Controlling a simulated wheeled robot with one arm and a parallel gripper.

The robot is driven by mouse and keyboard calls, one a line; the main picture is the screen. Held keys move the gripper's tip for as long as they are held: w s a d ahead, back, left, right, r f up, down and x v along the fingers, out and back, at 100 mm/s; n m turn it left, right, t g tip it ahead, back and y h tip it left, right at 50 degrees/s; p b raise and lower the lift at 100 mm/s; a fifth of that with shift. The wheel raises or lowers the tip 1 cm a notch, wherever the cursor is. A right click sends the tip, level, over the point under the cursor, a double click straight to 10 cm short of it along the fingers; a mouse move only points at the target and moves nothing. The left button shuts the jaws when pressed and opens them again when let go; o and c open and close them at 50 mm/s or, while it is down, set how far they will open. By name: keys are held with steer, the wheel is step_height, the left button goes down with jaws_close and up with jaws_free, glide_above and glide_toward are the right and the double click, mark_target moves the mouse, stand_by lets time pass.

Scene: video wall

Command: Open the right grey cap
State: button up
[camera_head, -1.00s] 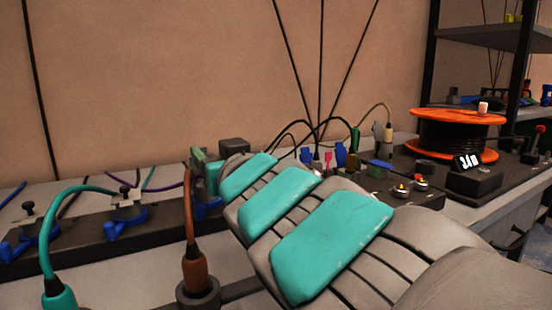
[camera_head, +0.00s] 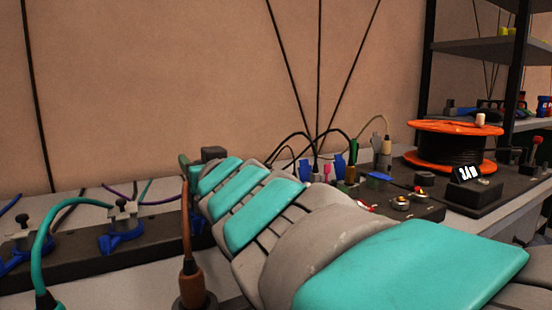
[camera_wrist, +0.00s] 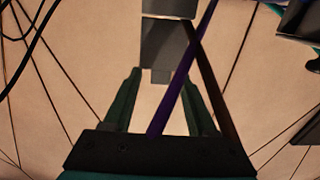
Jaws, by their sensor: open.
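My gripper (camera_head: 187,168) is at the far end of my teal and grey arm, over the back of the left bench, partly hidden by the arm. In the wrist view its two dark green fingers (camera_wrist: 162,85) are apart with nothing held between them. A grey block (camera_wrist: 166,45) with a seam across it lies just beyond the fingertips, roughly centred; I cannot tell whether it is the right grey cap. A dark grey box (camera_head: 213,153) shows just behind the gripper in the head view. Which cap is the right one cannot be told.
A purple cable (camera_wrist: 183,70) and a brown cable (camera_wrist: 207,75) cross the wrist view near the fingers. A teal cable (camera_head: 42,240) and blue clamps (camera_head: 122,238) are at left. An orange spool (camera_head: 455,127) and coloured connectors (camera_head: 340,165) are at right.

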steer(key=shift+c, duration=0.2)
jaws_close()
stand_by(0.3)
